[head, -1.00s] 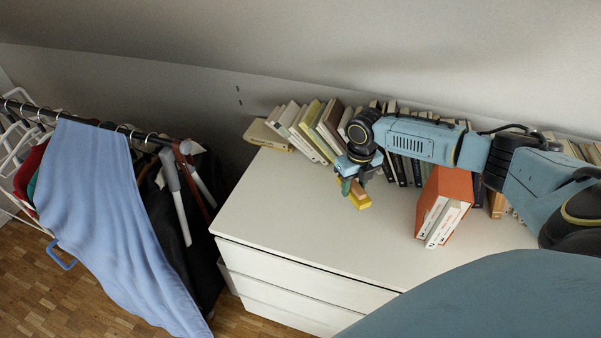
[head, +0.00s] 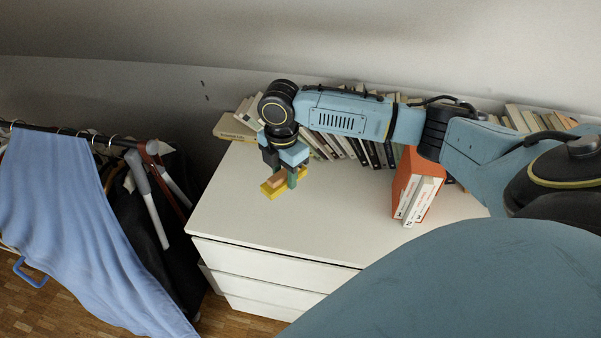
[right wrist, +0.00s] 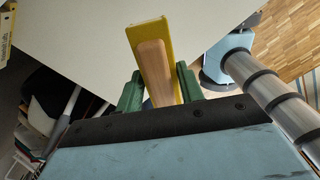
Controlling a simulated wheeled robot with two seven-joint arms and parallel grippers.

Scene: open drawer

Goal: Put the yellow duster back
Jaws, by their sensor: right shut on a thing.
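The yellow duster (head: 270,190) has a yellow body and a wooden-coloured grip. My right gripper (head: 283,178) is shut on it and holds it over the left part of the white dresser top. The right wrist view shows the duster (right wrist: 167,35) between the green fingers (right wrist: 157,90), its far end pointing away from the gripper. Whether it touches the dresser top is hard to tell. The white dresser (head: 300,225) has its drawers below on the front; the top one looks shut. My left gripper is not in view.
A row of books (head: 370,152) lines the back of the dresser top, with several leaning at the left end. Orange and white books (head: 408,185) stand towards the right. A clothes rack with a blue cloth (head: 70,220) is at the left. The dresser's front middle is clear.

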